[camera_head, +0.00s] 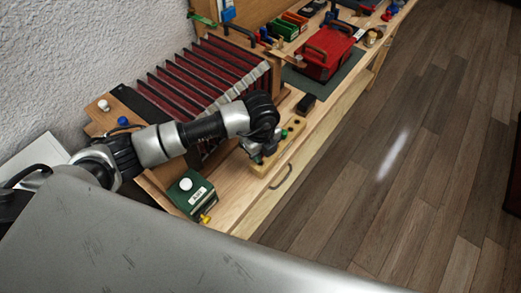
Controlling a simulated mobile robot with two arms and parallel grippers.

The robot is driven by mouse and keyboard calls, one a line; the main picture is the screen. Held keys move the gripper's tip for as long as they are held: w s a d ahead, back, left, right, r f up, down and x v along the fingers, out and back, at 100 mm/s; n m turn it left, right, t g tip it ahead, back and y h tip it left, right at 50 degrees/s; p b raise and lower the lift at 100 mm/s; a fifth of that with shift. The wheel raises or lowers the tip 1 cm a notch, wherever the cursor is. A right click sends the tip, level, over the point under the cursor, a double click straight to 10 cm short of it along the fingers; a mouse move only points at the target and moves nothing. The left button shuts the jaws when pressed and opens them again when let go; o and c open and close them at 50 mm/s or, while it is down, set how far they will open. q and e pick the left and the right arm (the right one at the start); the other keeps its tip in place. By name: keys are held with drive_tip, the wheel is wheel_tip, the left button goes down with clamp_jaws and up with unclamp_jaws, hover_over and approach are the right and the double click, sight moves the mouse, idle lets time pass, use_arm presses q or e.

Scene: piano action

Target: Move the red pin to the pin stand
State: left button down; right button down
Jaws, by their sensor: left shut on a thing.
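My left gripper (259,158) points down over the near end of a pale wooden block, which I take to be the pin stand (273,170). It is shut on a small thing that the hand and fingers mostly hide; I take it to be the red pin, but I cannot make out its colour. Green-topped pins or dark holes show along the block's far part. I cannot tell whether the held thing touches the block. My right gripper is not in view.
A green box with a white knob (191,194) stands left of the block. The piano action with red-and-black rows (200,75) lies behind my arm. A small black block (306,104) and a red toolbox (326,52) are farther along the bench. Wooden floor lies right.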

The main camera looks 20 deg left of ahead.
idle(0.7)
use_arm(q)
drive_tip(key=shift+s+f+b, duration=0.1)
drive_tip(key=shift+f+b, duration=0.55)
drive_tip(key=shift+f, duration=0.2)
drive_tip(key=c, duration=0.7)
unclamp_jaws()
drive_tip(key=shift+s+d+f, duration=0.1)
drive_tip(key=shift+s+f, duration=0.05)
drive_tip(key=shift+w+r+p, duration=0.15)
drive_tip(key=shift+r+p, duration=1.35)
drive_tip(key=shift+r, duration=0.55)
drive_tip(key=shift+w+r+p, duration=0.1)
drive_tip(key=shift+r+p, duration=1.4)
drive_tip(key=shift+r, duration=0.5)
drive_tip(key=shift+f, duration=0.1)
